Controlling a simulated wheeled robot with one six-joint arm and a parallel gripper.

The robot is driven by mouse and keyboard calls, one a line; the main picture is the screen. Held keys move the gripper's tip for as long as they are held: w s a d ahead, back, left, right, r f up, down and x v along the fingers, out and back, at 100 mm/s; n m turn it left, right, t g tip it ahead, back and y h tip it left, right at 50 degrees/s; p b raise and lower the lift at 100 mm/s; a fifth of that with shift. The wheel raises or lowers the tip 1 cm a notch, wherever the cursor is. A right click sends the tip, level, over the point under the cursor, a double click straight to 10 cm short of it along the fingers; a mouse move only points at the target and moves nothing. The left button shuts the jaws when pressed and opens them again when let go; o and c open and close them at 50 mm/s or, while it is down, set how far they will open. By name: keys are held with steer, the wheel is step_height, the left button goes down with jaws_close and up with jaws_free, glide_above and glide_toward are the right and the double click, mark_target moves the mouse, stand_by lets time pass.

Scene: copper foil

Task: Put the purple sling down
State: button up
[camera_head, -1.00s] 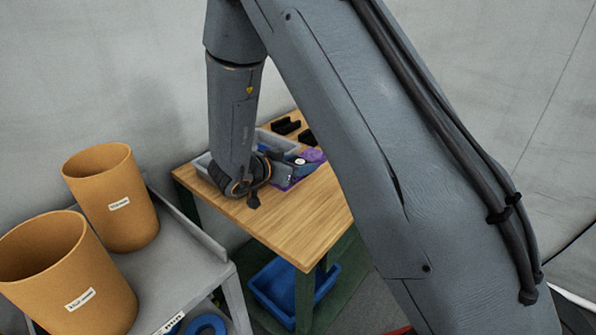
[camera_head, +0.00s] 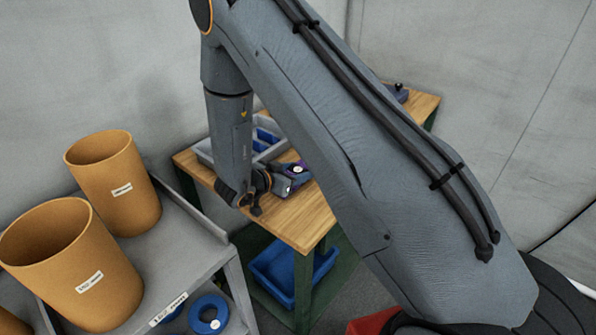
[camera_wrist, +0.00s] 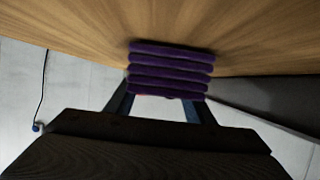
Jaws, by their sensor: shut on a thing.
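The purple sling (camera_wrist: 170,68) is a folded stack of purple bands between my gripper's fingers in the wrist view, with the wooden table top (camera_wrist: 70,25) behind it. My gripper (camera_wrist: 165,100) is shut on it. In the head view, my gripper (camera_head: 290,182) is over the wooden table (camera_head: 307,220), with a little of the purple sling showing beside it. My arm hides much of the table. I cannot tell whether the sling touches the table top.
A grey tray (camera_head: 203,152) with blue inside is at the table's back left. A dark object (camera_head: 398,92) stands at the far right end. A blue bin (camera_head: 272,275) is below the table. Two orange tubs (camera_head: 112,190) stand on a grey cart (camera_head: 185,245) at left.

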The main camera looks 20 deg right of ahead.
steer(key=shift+f, duration=0.15)
steer(key=o, duration=1.3)
